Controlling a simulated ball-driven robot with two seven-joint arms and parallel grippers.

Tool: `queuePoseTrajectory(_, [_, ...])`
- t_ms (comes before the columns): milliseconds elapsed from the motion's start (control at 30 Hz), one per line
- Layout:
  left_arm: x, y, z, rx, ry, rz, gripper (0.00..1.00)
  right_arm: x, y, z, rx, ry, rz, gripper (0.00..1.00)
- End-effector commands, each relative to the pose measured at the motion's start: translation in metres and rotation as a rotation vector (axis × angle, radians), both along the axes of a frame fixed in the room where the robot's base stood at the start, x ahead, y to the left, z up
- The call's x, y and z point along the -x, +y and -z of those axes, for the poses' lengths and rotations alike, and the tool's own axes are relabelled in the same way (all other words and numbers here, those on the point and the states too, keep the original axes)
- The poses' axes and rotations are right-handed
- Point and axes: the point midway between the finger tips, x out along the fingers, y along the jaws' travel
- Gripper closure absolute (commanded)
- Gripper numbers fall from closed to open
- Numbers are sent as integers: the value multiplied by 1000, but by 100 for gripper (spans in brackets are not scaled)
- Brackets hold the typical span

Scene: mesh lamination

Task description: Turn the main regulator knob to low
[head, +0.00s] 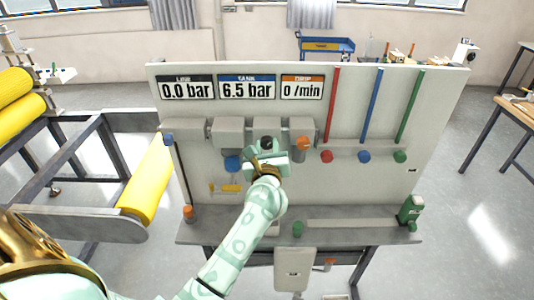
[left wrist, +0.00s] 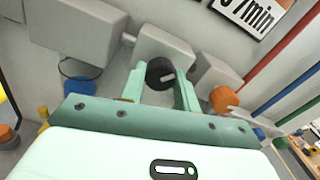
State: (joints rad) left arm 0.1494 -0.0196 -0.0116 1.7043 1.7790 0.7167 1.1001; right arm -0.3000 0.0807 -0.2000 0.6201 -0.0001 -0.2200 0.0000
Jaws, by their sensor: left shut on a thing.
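The main regulator knob is most likely the black round knob (head: 266,141) on the front of the middle grey box on the panel. In the left wrist view the black knob (left wrist: 158,72) shows between my two fingers, with a light pointer mark toward the right. My left gripper (head: 265,157) reaches up to it from below and is shut on it; its fingers also show in the left wrist view (left wrist: 160,88). The gripper hides part of the knob in the head view. My right gripper is not in view.
The displays read LINE 0.0 bar (head: 186,89), TANK 6.5 bar (head: 246,88) and 0 /min (head: 302,88). An orange knob (head: 303,143) is close on the right, a blue one (head: 232,163) on the left. Red (head: 327,156), blue (head: 364,156) and green (head: 400,156) knobs stand further right.

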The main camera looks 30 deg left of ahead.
Motion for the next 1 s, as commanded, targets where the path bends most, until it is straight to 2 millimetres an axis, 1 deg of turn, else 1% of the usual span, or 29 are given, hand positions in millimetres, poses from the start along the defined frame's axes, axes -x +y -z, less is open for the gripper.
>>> queuePoseTrajectory(33, [0, 0, 4, 38, -24, 0, 92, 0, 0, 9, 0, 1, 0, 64])
queuePoseTrajectory(600, [-1, -1, 4, 467, -286, 0, 92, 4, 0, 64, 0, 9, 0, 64])
queuePoseTrajectory(800, [-1, -1, 3, 564, -345, 0, 92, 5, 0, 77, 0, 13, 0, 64])
queuePoseTrajectory(1000, [-1, -1, 1, 619, -379, 0, 92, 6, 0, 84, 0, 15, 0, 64])
